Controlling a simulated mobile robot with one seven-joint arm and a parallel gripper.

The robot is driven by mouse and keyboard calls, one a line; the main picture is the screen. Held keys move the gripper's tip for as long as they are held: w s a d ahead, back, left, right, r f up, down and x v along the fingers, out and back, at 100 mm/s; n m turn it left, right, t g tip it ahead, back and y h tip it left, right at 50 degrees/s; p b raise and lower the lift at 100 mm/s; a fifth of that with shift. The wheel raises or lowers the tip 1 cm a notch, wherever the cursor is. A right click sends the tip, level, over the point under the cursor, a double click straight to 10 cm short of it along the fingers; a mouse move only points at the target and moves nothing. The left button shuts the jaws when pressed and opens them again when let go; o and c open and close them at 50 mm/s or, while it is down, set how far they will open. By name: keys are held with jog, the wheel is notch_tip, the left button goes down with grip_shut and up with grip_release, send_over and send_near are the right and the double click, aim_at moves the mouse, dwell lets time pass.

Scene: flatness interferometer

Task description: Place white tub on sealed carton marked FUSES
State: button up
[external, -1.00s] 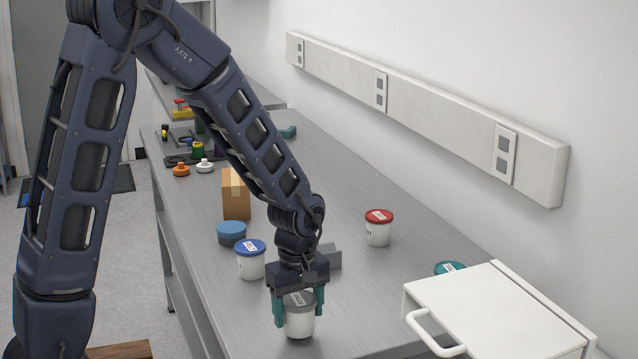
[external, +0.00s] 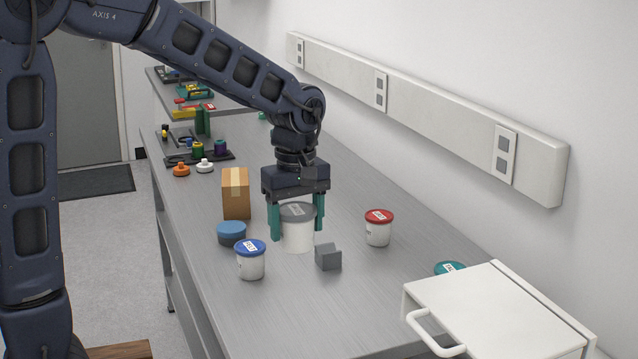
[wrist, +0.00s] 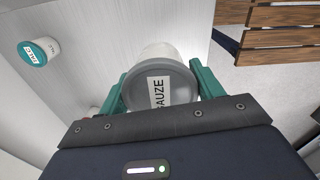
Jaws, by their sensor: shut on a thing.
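My gripper (external: 297,218) is shut on a white tub (external: 298,238) with a grey lid, held upright between the teal fingers. In the wrist view the same tub (wrist: 165,88) shows a lid label reading "GAUZE". The tub appears raised above the bench. A brown carton (external: 236,198) with tape across its top stands on the bench, left of and beyond the tub. No FUSES marking can be read on its visible sides. Its top looks bare.
A blue-lidded tub (external: 250,262), a blue round container (external: 231,234), a grey block (external: 328,257) and a red-lidded tub (external: 378,229) stand around the held tub. A teal-lidded tub (external: 449,268) is partly hidden by a white box (external: 500,310). Small items fill the far end.

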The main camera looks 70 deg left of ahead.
jog(key=w+a+r, duration=0.3)
jog(key=a, duration=0.7)
jog(key=w+a+r, duration=0.3)
jog(key=w+a, duration=0.1)
jog(key=a, duration=0.7)
jog(key=w+a+r, duration=0.3)
jog(key=a, duration=0.7)
jog(key=s+a+r, duration=0.1)
jog(key=s+a, duration=0.2)
jog(key=a, duration=1.3)
jog(key=shift+r+n, duration=0.15)
jog(key=shift+n, duration=0.15)
jog(key=s+a, duration=0.2)
jog(key=a, duration=0.2)
jog(key=s+a, duration=0.1)
jog(key=a, duration=0.2)
jog(key=s+a, duration=0.2)
jog(key=a, duration=0.2)
jog(key=shift+s+a, duration=0.35)
send_over(227, 182)
notch_tip(227, 182, down, 20)
jog(key=shift+a+r, duration=0.1)
jog(key=o, duration=1)
jog(key=shift+f, duration=0.2)
jog(key=shift+r, duration=0.1)
